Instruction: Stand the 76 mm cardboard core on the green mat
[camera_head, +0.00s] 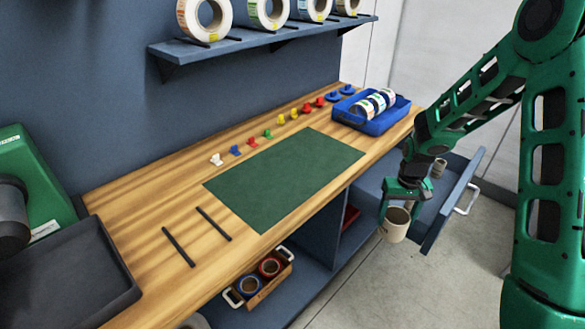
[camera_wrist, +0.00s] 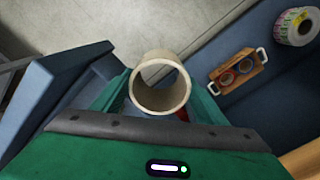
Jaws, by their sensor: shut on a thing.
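The cardboard core (camera_head: 395,226) is a short tan tube held in my gripper (camera_head: 400,203), in front of the bench and beside the open drawer. In the wrist view the core (camera_wrist: 160,97) sits between the green fingers (camera_wrist: 158,92), its open end facing the camera. My gripper is shut on it. The green mat (camera_head: 285,178) lies flat and bare on the wooden bench top, to the left of my gripper. A second, smaller tan tube (camera_head: 438,168) shows in the drawer.
The drawer (camera_head: 440,215) stands open beside my gripper. A blue tray (camera_head: 371,113) with label rolls is at the bench's far end. Several coloured clips (camera_head: 267,134) line the mat's back side. Two black rods (camera_head: 179,247) lie left of it. A wooden caddy (camera_head: 268,278) stands below the bench.

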